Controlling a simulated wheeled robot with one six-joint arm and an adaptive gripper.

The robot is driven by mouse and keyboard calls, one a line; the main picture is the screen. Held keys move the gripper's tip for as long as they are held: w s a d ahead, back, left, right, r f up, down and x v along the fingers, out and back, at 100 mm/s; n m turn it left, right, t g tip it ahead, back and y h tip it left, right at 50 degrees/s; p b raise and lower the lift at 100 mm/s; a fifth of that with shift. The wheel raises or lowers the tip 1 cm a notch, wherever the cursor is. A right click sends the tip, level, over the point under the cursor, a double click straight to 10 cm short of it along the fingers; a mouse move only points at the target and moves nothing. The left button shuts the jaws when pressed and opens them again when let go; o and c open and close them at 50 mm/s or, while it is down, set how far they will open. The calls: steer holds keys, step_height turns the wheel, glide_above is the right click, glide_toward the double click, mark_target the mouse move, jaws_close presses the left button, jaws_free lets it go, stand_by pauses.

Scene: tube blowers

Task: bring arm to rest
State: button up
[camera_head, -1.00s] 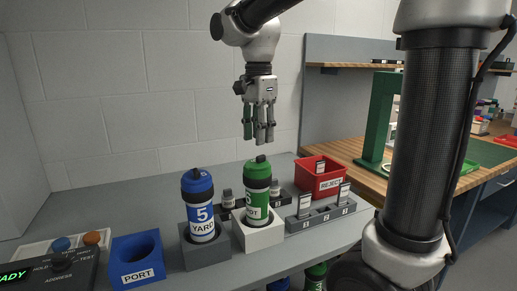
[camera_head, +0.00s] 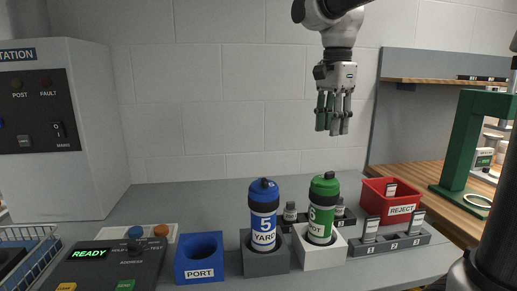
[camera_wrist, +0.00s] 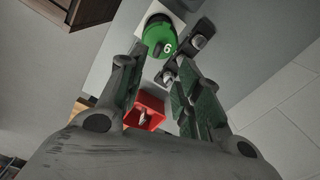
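My gripper (camera_head: 333,113) hangs in the air above and behind the green tube, pointing down, with nothing in it. In the wrist view its two green-padded fingers (camera_wrist: 165,100) stand apart, with the green tube's top (camera_wrist: 158,38) beyond them. The green tube (camera_head: 322,205) stands upright in a white block (camera_head: 322,256). The blue tube (camera_head: 263,212), marked 5 YARD, stands upright in a grey block (camera_head: 266,262) just to its left.
An empty blue PORT block (camera_head: 200,272) and a control box (camera_head: 110,268) showing READY are at left. A red REJECT bin (camera_head: 391,204) and a grey slotted rack (camera_head: 388,244) are at right. A grey cabinet (camera_head: 95,140) and wire basket (camera_head: 30,250) are far left.

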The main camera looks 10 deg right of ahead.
steer(key=s+d+f+n+t, duration=0.2)
steer(key=s+d+f+n, duration=0.3)
steer(key=s, duration=0.4)
steer(key=s+d+f+n+t, duration=0.2)
steer(key=s+d+f+n, duration=0.4)
steer(key=s+f+n, duration=0.1)
steer(key=shift+s+n, duration=0.9)
steer(key=shift+s, duration=0.25)
